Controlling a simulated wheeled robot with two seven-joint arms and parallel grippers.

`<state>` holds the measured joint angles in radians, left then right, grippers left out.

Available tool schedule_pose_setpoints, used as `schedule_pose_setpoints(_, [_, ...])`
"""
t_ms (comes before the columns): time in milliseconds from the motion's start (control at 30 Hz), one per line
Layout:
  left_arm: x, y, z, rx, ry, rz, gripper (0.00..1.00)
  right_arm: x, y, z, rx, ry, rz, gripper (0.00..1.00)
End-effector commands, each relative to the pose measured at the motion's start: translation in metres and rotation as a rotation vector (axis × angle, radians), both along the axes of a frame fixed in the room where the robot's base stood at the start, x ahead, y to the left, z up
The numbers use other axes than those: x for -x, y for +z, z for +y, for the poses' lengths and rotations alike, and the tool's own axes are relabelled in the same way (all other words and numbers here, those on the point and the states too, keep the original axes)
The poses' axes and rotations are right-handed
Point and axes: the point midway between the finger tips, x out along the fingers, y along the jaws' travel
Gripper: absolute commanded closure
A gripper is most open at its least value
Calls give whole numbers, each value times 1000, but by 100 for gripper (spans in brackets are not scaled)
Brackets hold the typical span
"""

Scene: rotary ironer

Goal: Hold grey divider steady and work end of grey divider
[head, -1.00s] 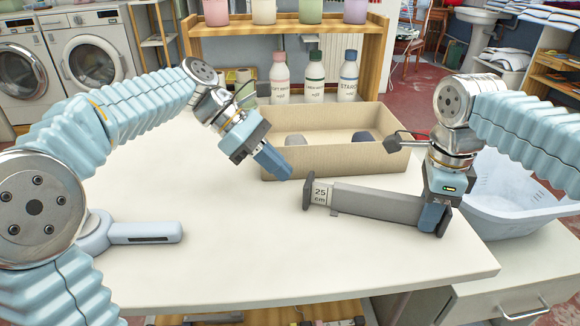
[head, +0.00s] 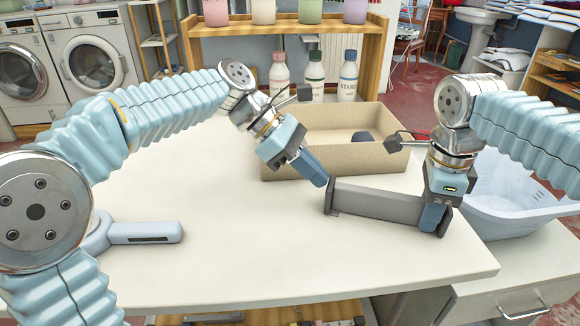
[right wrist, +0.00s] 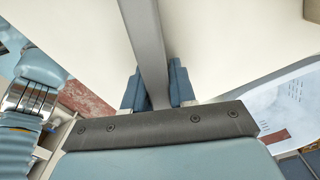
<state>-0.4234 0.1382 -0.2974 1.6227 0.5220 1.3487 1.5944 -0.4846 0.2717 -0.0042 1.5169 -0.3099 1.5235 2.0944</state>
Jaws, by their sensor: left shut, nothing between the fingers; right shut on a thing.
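The grey divider (head: 378,203) lies across the table in front of the beige bin. My right gripper (head: 433,216) is shut on its right part. In the right wrist view the divider (right wrist: 146,40) runs between the blue fingers (right wrist: 158,90) and away towards the top. My left gripper (head: 319,180) is shut and empty, its fingertips right by the divider's left end plate (head: 329,196). I cannot tell whether they touch it. The label "25 cm" does not show now; the end plate sits close against the divider's body.
The beige bin (head: 375,157) holds a dark rounded item (head: 362,137). Several bottles (head: 347,75) stand behind it. A pale blue basket (head: 510,210) is at the right. A grey-blue handled tool (head: 140,233) lies at the left. The front middle of the table (head: 260,260) is clear.

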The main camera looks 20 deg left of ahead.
Motion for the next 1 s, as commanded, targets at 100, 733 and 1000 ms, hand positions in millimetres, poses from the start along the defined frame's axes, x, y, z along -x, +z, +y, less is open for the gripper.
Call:
schedule_pose_setpoints(100, [1, 0, -3, 1, -4, 2, 100, 0, 0, 2, -3, 3, -1, 100])
schedule_pose_setpoints(733, [-1, 25, 67, 0, 4, -2, 100, 0, 0, 2, -3, 3, 0, 100])
schedule_pose_setpoints(1000, [-1, 60, 104, 1, 3, -1, 100, 0, 0, 2, -2, 2, 0, 100])
